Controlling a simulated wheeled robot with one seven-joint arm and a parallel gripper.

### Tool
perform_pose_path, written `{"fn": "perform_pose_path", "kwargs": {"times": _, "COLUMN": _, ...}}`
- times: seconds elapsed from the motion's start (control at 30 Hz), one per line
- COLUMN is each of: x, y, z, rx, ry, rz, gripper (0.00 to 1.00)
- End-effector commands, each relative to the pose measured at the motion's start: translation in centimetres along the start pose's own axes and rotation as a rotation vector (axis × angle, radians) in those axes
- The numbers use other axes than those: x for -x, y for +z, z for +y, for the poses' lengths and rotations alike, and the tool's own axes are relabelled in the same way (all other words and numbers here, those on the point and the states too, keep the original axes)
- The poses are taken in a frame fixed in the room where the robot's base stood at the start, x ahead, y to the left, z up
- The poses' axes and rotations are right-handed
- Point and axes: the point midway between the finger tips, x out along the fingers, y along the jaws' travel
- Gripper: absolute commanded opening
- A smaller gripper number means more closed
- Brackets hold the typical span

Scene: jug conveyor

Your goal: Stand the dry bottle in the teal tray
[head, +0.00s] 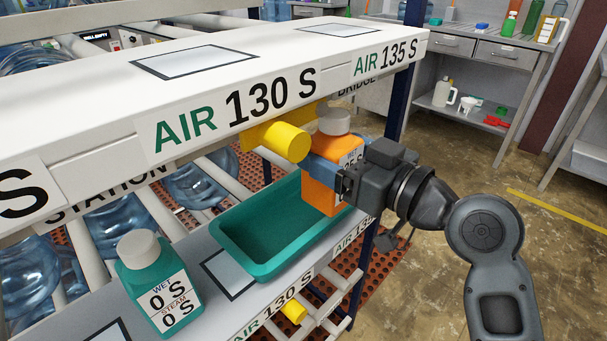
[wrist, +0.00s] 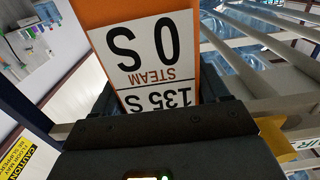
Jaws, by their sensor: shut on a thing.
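My gripper (head: 333,176) is shut on the orange bottle (head: 318,195), which is upright with a pale grey cap. The bottle is at the right end of the teal tray (head: 262,270), its lower part inside the rim in the picture. I cannot tell whether its base touches the tray floor. The rest of the tray looks empty. In the wrist view, the orange bottle (wrist: 103,14) fills the jaws, and its upside-down label reads 135 S and STEAM 0 S. A teal bottle (head: 147,262), labelled WET 0 S and STEAM 0 S, stands left of the tray.
A white overhead beam (head: 290,58) marked AIR 130 S and AIR 135 S runs above the tray. A yellow nozzle (head: 287,142) juts out below it, close to the orange bottle. Rollers with blue jugs (head: 200,182) lie behind. A grey workbench (head: 500,55) stands at the back right.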

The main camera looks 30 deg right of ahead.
Motion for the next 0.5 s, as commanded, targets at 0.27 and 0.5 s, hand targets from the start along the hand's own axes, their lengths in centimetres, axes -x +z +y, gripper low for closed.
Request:
{"fn": "perform_pose_path", "kwargs": {"times": 0.27, "x": -5.9, "y": -0.1, "z": -0.1, "rx": 0.001, "ry": -0.002, "rz": 0.001, "gripper": 0.39}}
{"fn": "perform_pose_path", "kwargs": {"times": 0.5, "x": -5.8, "y": 2.4, "z": 0.0, "rx": 0.000, "ry": 0.000, "rz": 0.000, "gripper": 0.39}}
